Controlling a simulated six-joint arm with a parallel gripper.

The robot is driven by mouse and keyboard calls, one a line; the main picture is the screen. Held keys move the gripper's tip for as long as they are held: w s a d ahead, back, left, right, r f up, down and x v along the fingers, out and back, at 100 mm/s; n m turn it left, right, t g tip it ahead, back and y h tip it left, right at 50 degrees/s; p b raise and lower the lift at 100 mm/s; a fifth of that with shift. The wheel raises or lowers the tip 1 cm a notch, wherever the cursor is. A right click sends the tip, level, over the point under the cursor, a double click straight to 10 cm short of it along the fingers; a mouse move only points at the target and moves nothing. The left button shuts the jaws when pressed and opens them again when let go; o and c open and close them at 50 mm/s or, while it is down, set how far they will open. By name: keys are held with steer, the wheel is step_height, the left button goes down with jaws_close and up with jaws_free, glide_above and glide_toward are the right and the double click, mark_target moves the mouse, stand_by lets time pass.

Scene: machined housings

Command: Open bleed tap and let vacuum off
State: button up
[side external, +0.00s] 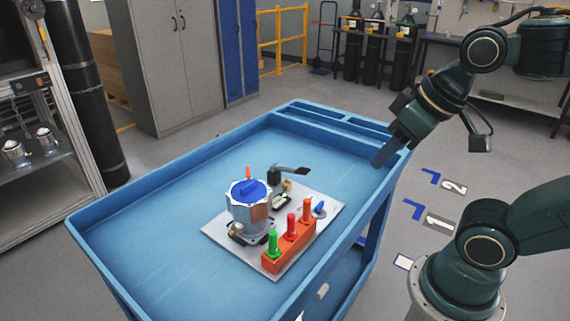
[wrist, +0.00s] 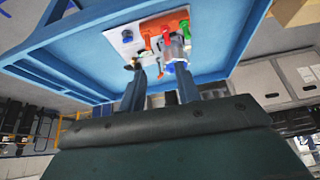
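A metal housing (side external: 248,217) with a blue top (side external: 248,190) stands upright on a light grey plate (side external: 222,236) on the cart. A black lever handle (side external: 290,169) sticks out to the right behind it. A small blue knob (side external: 319,207) sits at the plate's right side and also shows in the wrist view (wrist: 127,35). I cannot tell for certain which fitting is the bleed tap. My gripper (side external: 381,161) is over the cart's right edge, well apart from the plate. In the wrist view its two fingers (wrist: 161,85) are spread with nothing held between them.
An orange block (side external: 287,250) with green (side external: 272,242), red (side external: 291,225) and orange (side external: 307,208) pegs stands at the plate's front. The blue cart (side external: 160,215) has raised rims and much bare floor around the plate. Cabinets (side external: 180,60) stand behind.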

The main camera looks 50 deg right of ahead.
steer(key=w+d+f+m+g, duration=0.1)
steer(key=w+d+m+g, duration=0.15)
steer(key=w+m, duration=0.35)
steer(key=m+g, duration=0.3)
steer(key=m, duration=0.9)
glide_above(320, 204)
step_height(320, 204, down, 16)
steer(key=shift+f, duration=0.2)
steer(key=shift+w+f, duration=0.1)
steer(key=shift+f, duration=6.75)
jaws_close()
